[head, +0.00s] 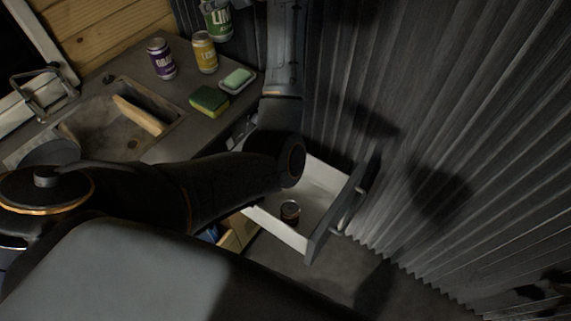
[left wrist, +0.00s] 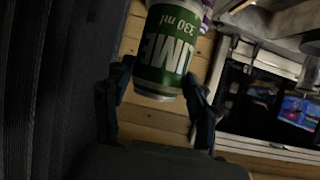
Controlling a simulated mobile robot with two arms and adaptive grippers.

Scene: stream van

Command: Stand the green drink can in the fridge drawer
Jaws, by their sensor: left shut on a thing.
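The green drink can (head: 216,21), with a lime label, shows upright at the top edge of the head view, beyond the counter items. In the left wrist view my left gripper (left wrist: 158,98) is shut on the green can (left wrist: 167,50), one finger on each side. In the head view my left arm reaches up past the top edge, and its fingers are hidden or out of frame. The fridge drawer (head: 279,228) is pulled open below and right of the can, with pale walls and a dark front. A small dark jar (head: 290,211) stands inside it.
On the counter stand a purple can (head: 160,59), a yellow can (head: 205,52), a green-yellow sponge (head: 209,100) and a soap dish (head: 237,82). A sink (head: 110,125) holds a wooden board (head: 138,115). A ribbed grey curtain (head: 420,130) borders the drawer. The drawer has bare floor around the jar.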

